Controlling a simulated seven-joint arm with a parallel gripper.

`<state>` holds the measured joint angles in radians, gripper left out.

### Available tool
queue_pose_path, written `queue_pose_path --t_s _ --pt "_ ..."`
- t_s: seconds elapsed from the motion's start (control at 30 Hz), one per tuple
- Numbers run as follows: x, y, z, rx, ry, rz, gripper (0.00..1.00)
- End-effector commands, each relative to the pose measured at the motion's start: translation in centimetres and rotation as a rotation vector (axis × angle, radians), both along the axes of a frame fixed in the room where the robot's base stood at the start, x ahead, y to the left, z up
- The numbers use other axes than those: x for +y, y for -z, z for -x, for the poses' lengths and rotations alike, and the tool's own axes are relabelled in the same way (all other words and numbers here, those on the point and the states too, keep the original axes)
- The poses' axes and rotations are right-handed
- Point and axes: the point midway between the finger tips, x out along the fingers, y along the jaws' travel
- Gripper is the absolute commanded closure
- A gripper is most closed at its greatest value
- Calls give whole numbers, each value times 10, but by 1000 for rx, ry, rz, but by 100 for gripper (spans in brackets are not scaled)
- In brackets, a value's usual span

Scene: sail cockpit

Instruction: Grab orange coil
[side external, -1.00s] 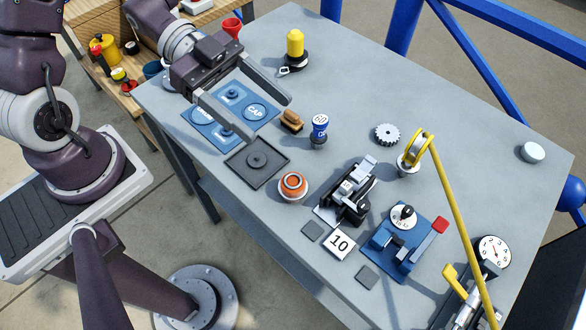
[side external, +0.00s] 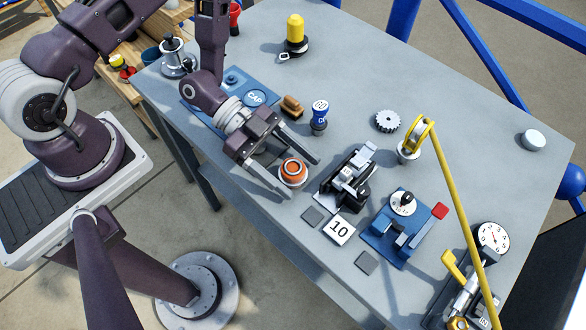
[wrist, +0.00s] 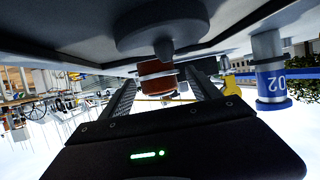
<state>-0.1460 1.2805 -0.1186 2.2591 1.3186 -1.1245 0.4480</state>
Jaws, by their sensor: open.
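The orange coil (side external: 293,170) is a round orange piece with a pale rim and base, sitting on the grey table near its front edge in the side view. My gripper (side external: 305,178) is open, its two fingers reaching low over the table on either side of the coil. The coil looks to be between the fingertips, and I see no clear contact. In the wrist view, which looks upside down, the orange coil (wrist: 157,78) shows between the two fingers, partly hidden behind a dark round knob.
A black clamp device (side external: 345,181) stands just right of the coil. A tile marked 10 (side external: 339,230) and a blue fixture (side external: 403,230) are further right. The table's far right is mostly clear.

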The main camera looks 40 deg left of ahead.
Motion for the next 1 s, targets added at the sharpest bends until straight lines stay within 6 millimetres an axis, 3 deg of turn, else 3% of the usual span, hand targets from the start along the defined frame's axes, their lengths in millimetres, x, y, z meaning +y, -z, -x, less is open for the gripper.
queue_pose_path --t_s 0.07,0.4,0.7,1.0 --pt "0 0 0 0 0 0 33" --pt "0 -1 0 0 0 1 96" --pt "1 -9 -1 -2 -1 2 97" --pt "1 -79 -1 -7 0 1 97"
